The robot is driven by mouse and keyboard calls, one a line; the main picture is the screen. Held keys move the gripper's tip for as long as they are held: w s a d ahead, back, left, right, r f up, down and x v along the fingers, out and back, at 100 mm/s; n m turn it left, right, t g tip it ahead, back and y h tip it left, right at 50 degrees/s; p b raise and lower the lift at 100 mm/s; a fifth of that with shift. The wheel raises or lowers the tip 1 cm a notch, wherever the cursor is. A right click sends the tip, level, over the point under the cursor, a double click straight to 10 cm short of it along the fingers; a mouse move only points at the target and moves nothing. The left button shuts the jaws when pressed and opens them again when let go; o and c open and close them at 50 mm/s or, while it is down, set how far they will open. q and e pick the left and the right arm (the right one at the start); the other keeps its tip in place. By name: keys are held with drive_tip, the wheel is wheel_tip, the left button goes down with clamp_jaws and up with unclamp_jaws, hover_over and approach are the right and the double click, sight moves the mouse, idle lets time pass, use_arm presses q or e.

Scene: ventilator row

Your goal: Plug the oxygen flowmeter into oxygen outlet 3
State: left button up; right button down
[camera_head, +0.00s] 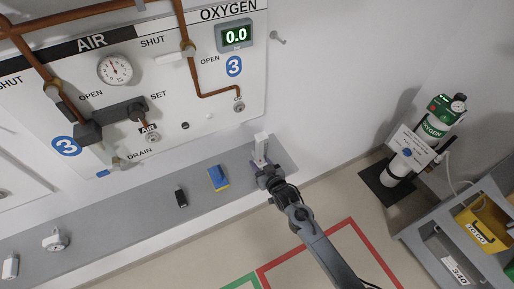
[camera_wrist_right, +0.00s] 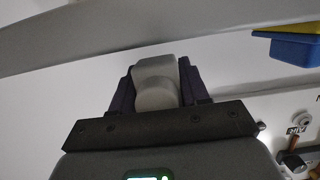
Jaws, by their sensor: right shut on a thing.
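My right gripper (camera_head: 257,165) is shut on a white, rounded piece (camera_head: 260,143), which I take to be the oxygen flowmeter. It is at the right end of the grey ledge; I cannot tell whether the piece touches the ledge. In the right wrist view the piece (camera_wrist_right: 156,82) sits between the two dark fingers (camera_wrist_right: 154,92). Oxygen outlet 3 (camera_head: 239,107) is a small round socket on the white panel, at the end of the copper pipe, above and left of the held piece. The gripper is apart from it. My left gripper is not in view.
The ledge (camera_head: 150,215) carries a blue and yellow block (camera_head: 218,178), a black item (camera_head: 181,197) and white fittings (camera_head: 55,240). An air outlet (camera_head: 152,138) is left of the oxygen one. A display (camera_head: 235,36) reads 0.0. A cylinder (camera_head: 410,160) and bins (camera_head: 484,226) stand right.

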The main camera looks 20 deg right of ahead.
drive_tip(key=shift+f+p+v, duration=0.15)
drive_tip(key=shift+p+v, duration=0.55)
drive_tip(key=shift+v, duration=0.3)
drive_tip(key=shift+f+p+v, duration=0.15)
drive_tip(key=shift+p+v, duration=0.55)
drive_tip(key=shift+v, duration=0.35)
use_arm(q)
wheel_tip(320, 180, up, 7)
drive_tip(key=p, duration=0.3)
drive_tip(key=shift+p, duration=0.3)
use_arm(e)
drive_tip(key=s, duration=0.6)
drive_tip(key=shift+d, duration=0.35)
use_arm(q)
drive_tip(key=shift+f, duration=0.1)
use_arm(e)
drive_tip(key=shift+s+f, duration=0.1)
